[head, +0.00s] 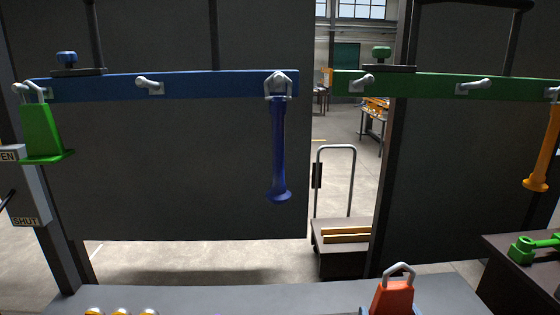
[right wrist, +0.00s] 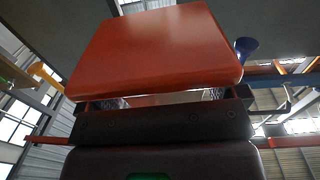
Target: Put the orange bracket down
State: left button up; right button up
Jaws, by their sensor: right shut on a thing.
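The orange bracket (head: 393,297), red-orange with a silver loop on top, is upright at the bottom edge of the head view. Its lower part is cut off by the frame. In the right wrist view its broad orange face (right wrist: 155,50) fills the upper middle. My right gripper (right wrist: 160,100) is shut on it. Whether the bracket touches the grey surface (head: 230,300) below cannot be told. My left gripper is not in view.
A blue rail (head: 200,84) with hooks carries a green bracket (head: 41,132) and a blue handle (head: 278,150). A green rail (head: 430,86) carries an orange handle (head: 543,150). Its left hooks (head: 362,83) are bare. A dark table (head: 510,265) with a green part stands right.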

jog(key=shift+a+r, duration=0.1)
jog(key=shift+r, duration=0.05)
dwell(0.7)
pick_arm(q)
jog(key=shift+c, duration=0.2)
pick_arm(e)
jog(key=s+a+r+n+g+y, duration=0.2)
jog(key=a+r+n+g+y, duration=0.2)
jog(key=a+r+n+y, duration=0.4)
jog(key=a+r+y, duration=0.3)
jog(key=a, duration=0.3)
jog(key=shift+y, duration=0.3)
